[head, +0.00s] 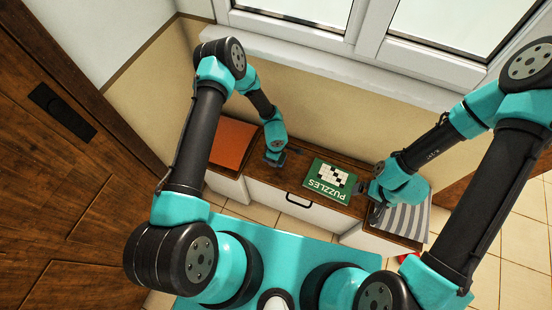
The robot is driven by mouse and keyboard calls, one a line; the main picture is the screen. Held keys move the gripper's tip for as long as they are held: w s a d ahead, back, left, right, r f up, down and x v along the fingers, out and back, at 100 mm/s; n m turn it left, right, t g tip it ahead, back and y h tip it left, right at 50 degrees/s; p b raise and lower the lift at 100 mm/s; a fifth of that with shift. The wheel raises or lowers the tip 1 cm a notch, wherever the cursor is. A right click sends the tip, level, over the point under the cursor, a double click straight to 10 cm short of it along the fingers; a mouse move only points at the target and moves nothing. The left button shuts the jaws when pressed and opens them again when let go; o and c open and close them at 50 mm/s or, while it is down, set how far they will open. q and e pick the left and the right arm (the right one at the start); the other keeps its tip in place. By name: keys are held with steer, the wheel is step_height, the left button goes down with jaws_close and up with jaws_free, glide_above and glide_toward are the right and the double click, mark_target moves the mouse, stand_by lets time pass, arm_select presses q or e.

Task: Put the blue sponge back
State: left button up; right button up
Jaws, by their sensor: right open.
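I cannot make out a blue sponge in the head view. My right gripper (368,197) is open, low over the right part of the wooden cabinet top, just right of a green puzzle book. My arm hides part of the surface behind it. My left gripper (274,161) points down over the left part of the cabinet top, right of an orange-brown panel. It is small and dark, and I cannot tell whether its jaws are open or shut.
The green puzzle book (328,181) lies mid-cabinet. The orange-brown panel (231,142) is at the left, a grey-and-white striped item (408,218) at the right. A white drawer (290,198) has a dark handle. A small red thing (409,259) shows below, partly hidden. The window wall stands behind.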

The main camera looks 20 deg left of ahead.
arm_select(q)
steer(key=shift+w+a, duration=0.15)
steer(key=shift+w, duration=0.35)
steer(key=shift+f, duration=1.8)
steer(key=shift+s+f, duration=0.1)
steer(key=shift+f, duration=0.05)
steer(key=o, duration=0.9)
step_height(320, 180, up, 12)
steer(key=shift+r, duration=0.2)
